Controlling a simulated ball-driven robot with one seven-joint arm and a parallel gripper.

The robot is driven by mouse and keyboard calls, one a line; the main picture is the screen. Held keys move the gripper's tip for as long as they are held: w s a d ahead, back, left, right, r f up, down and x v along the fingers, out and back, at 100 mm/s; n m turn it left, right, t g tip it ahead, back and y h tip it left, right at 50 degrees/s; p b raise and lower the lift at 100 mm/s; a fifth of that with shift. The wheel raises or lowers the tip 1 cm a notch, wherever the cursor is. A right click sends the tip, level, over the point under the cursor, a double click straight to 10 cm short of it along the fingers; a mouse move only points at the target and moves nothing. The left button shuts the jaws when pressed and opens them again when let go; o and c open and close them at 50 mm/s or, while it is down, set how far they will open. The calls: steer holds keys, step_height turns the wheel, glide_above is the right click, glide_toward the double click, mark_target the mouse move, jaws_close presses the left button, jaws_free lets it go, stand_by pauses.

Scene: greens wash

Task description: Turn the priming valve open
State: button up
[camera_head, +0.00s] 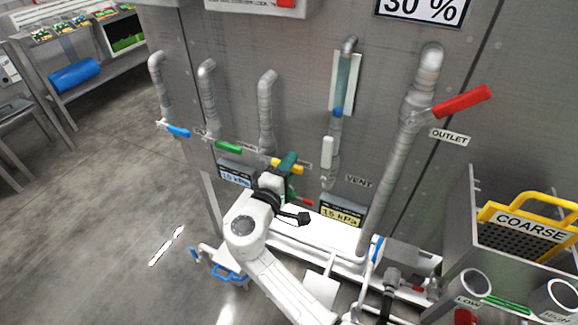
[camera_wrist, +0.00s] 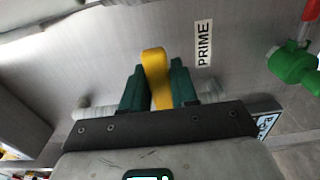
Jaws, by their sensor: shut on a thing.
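The priming valve shows as a yellow handle (camera_head: 297,169) at the foot of the third upright pipe (camera_head: 266,105). In the head view it lies roughly crosswise to that pipe. In the wrist view the yellow handle (camera_wrist: 154,64) stands between my green fingers, beside a PRIME label (camera_wrist: 203,45). My gripper (camera_head: 285,164) is shut on the handle, and it also shows in the wrist view (camera_wrist: 158,92). My fingers and wrist hide much of the valve body.
A green valve with a red handle (camera_head: 306,202) sits just right of my gripper. Blue (camera_head: 178,131) and green (camera_head: 228,147) handles are to the left. A red outlet handle (camera_head: 462,102) and a COARSE basket (camera_head: 528,228) are at right. Open floor lies left.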

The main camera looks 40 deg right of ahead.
mark_target(273, 159)
steer(key=shift+r, duration=0.15)
jaws_close()
step_height(273, 159, up, 2)
steer(key=n+p, duration=0.2)
steer(key=p, duration=0.1)
steer(key=shift+w+p, duration=0.1)
steer(key=shift+p, duration=0.2)
steer(key=n+p, duration=0.1)
steer(key=r+n+p, duration=0.1)
steer(key=w+r+n+p, duration=0.1)
steer(key=n+p, duration=0.1)
steer(key=shift+a+r, duration=0.2)
steer(key=shift+a, duration=0.05)
steer(key=n+p, duration=0.1)
steer(key=r+n+p, duration=0.1)
steer(key=w+n+p, duration=0.1)
steer(key=shift+w+a+r, duration=0.1)
steer(key=shift+a+r, duration=0.15)
steer(key=shift+r, duration=0.1)
steer(key=shift+w+a+r+n+p, duration=0.2)
steer(key=shift+w+n+p, duration=0.15)
steer(key=shift+n+p, duration=0.35)
steer(key=shift+w+a+r+n+p, duration=0.15)
steer(key=shift+w+n+p, duration=0.2)
steer(key=shift+n, duration=0.55)
steer(key=o, duration=0.8)
jaws_free()
steer(key=shift+o, duration=0.2)
